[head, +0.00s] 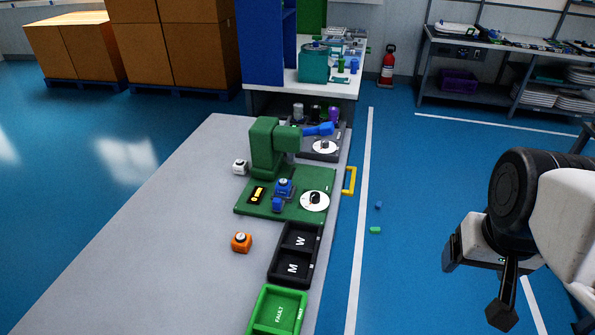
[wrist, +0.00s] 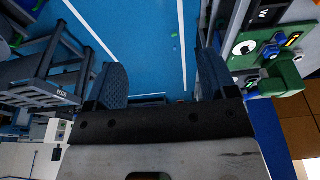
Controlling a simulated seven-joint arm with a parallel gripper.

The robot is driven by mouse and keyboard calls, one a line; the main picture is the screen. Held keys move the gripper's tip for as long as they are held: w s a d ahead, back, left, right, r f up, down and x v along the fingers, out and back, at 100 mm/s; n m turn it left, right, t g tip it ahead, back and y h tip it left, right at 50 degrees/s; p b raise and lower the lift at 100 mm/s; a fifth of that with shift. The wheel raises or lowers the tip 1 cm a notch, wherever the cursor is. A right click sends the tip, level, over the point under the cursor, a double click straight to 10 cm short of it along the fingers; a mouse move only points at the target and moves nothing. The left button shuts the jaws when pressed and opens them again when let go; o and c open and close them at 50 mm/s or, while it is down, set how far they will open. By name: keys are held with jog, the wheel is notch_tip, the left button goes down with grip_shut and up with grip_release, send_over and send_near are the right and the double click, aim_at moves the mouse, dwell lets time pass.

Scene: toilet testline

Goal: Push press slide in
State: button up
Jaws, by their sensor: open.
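In the wrist view the press (wrist: 282,78) shows at the upper right, turned over. My gripper (head: 475,285) is open and empty, over the floor to the right, well apart from the press. Its fingers also show in the wrist view (wrist: 163,88).
A yellow handle (head: 349,181) sticks out at the table's right edge. Black trays (head: 279,267) and a green tray (head: 302,294) lie in front of the press. Small pieces lie on the floor.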

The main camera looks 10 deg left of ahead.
dwell(0.4)
jog(key=shift+w, duration=0.1)
jog(key=c, duration=0.5)
jog(key=shift+o, duration=0.2)
jog(key=w+a, duration=0.7)
jog(key=w, duration=0.5)
jog(key=g, duration=0.3)
send_over(277, 200)
jog(key=f, duration=1.9)
jog(key=shift+d+f, duration=0.25)
jog(key=shift+f, duration=0.15)
jog(key=shift+a+f, duration=0.25)
jog(key=shift+a, duration=0.1)
